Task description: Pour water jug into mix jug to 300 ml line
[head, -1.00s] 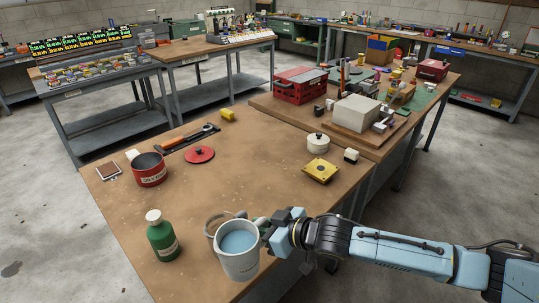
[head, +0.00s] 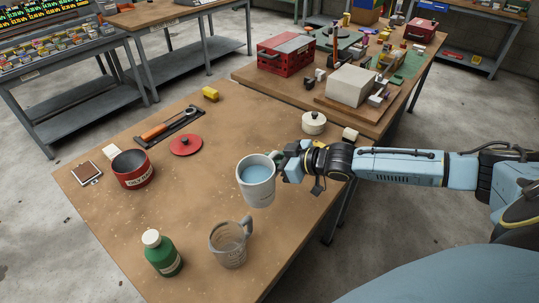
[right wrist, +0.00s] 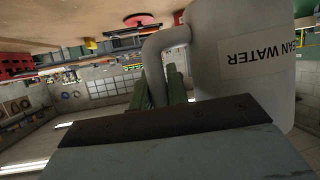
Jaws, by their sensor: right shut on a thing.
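The water jug (head: 257,182) is white, with blue water visible through its open top. My right gripper (head: 284,164) is shut on its handle and holds it over the workbench. The right wrist view shows the jug wall (right wrist: 225,25) close up, with a label ending in "AN WATER" upside down, and green fingers (right wrist: 165,88) at the handle. The mix jug (head: 229,252) is a clear measuring jug, upright on the bench and apart from the water jug, nearer the front edge. It looks empty; its line marks are too small to read. My left gripper is out of view.
A green bottle (head: 162,255) with a white cap stands left of the mix jug. A red pot (head: 132,172), a red lid (head: 186,145) and an orange-handled tool (head: 165,128) lie farther back. A white lidded pot (head: 314,122) stands behind my right arm. The bench middle is clear.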

